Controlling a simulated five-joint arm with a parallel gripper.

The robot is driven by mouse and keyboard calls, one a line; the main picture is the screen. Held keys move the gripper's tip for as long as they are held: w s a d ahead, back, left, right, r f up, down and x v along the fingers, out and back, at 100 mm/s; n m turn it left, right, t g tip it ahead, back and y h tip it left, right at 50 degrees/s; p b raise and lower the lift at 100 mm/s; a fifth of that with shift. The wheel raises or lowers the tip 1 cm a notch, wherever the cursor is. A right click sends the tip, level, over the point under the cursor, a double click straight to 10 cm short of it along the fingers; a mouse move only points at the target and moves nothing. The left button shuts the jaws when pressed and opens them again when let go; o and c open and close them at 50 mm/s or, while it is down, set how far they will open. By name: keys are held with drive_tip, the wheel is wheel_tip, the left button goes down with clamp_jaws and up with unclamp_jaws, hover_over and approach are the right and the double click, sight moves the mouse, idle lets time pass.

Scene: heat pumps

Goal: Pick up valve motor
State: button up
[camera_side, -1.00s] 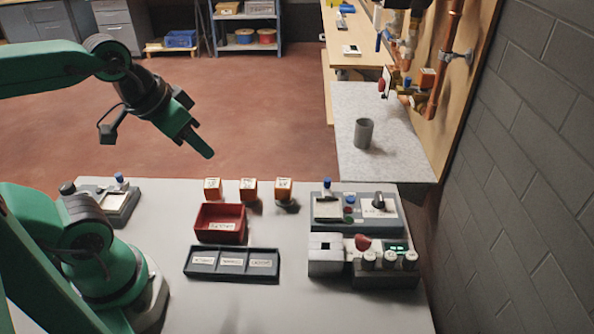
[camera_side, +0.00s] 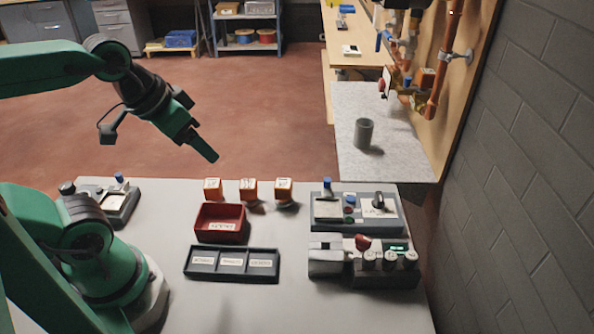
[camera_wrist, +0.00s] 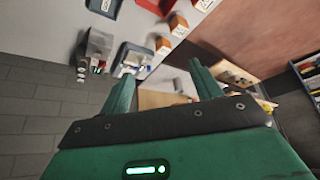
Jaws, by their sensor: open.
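Three small orange cubes with white labelled tops stand in a row near the far edge of the grey table in the side view: a left one (camera_side: 212,189), a middle one (camera_side: 248,189) and a right one (camera_side: 284,189). They look like the valve motors; their labels are too small to read. My gripper (camera_side: 208,150) is in the air above and beyond the row, touching nothing. In the wrist view my gripper (camera_wrist: 162,88) has its green fingers apart with nothing between them. The cubes show beyond the fingers, near the top (camera_wrist: 178,24).
A red bin (camera_side: 220,238) and a dark three-compartment tray (camera_side: 232,276) sit in front of the cubes. A grey test unit (camera_side: 380,272) stands at right. A small device (camera_side: 108,203) is at left. A grey cup (camera_side: 364,132) stands on a side table beside copper pipes.

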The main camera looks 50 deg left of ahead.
drive_tip(key=shift+w, duration=0.15)
drive_tip(key=n+g, duration=0.5)
drive_tip(key=n, duration=0.3)
hover_over(283, 183)
wheel_tip(283, 183, down, 14)
drive_tip(key=shift+f+g, duration=0.3)
drive_tip(key=shift+f, duration=0.1)
drive_tip(key=shift+f, duration=1.2)
drive_tip(key=shift+f, duration=0.1)
